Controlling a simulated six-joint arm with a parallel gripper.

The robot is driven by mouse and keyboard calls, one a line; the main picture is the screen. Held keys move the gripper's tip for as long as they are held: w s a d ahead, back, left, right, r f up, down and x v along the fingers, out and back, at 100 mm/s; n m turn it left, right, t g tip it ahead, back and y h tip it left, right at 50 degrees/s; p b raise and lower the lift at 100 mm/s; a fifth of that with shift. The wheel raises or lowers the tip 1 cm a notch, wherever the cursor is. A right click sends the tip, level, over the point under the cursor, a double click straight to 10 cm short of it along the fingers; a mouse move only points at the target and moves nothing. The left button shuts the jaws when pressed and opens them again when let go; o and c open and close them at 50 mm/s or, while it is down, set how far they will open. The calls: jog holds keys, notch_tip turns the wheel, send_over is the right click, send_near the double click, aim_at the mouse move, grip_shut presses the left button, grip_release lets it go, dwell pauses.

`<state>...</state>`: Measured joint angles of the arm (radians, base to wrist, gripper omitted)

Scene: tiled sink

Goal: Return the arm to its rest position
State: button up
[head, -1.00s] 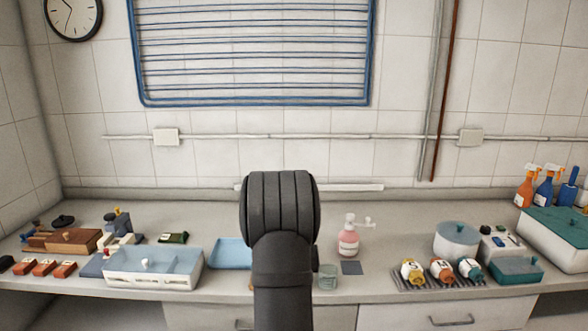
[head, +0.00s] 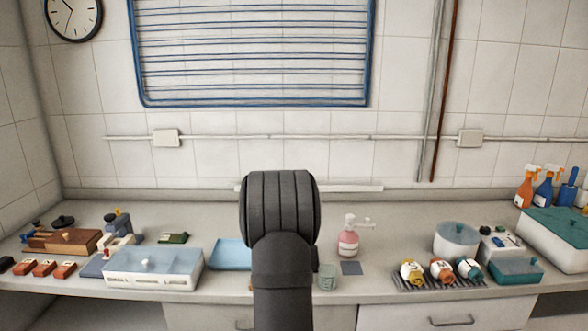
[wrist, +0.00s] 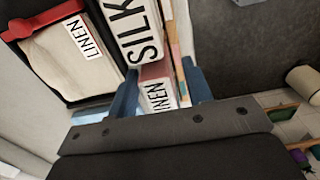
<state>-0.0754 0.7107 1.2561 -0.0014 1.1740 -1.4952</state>
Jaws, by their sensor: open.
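My arm (head: 280,230) stands upright in the middle of the head view, and its gripper is hidden there. In the wrist view my gripper (wrist: 158,88) shows two blue fingers spread apart. Between and beyond them are a small LINEN label (wrist: 158,97) on a reddish item and a larger white SILK label (wrist: 140,35). I cannot tell how far the fingers are from these items, but no grip on them is visible.
The wrist view also shows a pale item labelled LINEN (wrist: 75,50) in a dark holder. A green-lidded box (head: 565,235) is far right.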

notch_tip(320, 180, up, 11)
jog(key=shift+f, duration=0.1)
notch_tip(320, 180, down, 12)
jog(key=shift+r, duration=0.1)
jog(key=r, duration=0.9)
jog(key=shift+w+r, duration=0.35)
jog(key=shift+r, duration=0.05)
jog(key=w+d+t+h, duration=0.1)
jog(key=w+t+h, duration=0.15)
jog(key=w, duration=0.75)
jog(key=shift+t+y, duration=0.25)
jog(key=shift+t, duration=0.2)
jog(key=f, duration=0.9)
jog(key=shift+s+d+f, duration=0.1)
jog(key=shift+s+d, duration=0.05)
jog(key=shift+s, duration=0.15)
jog(key=shift+o, duration=0.4)
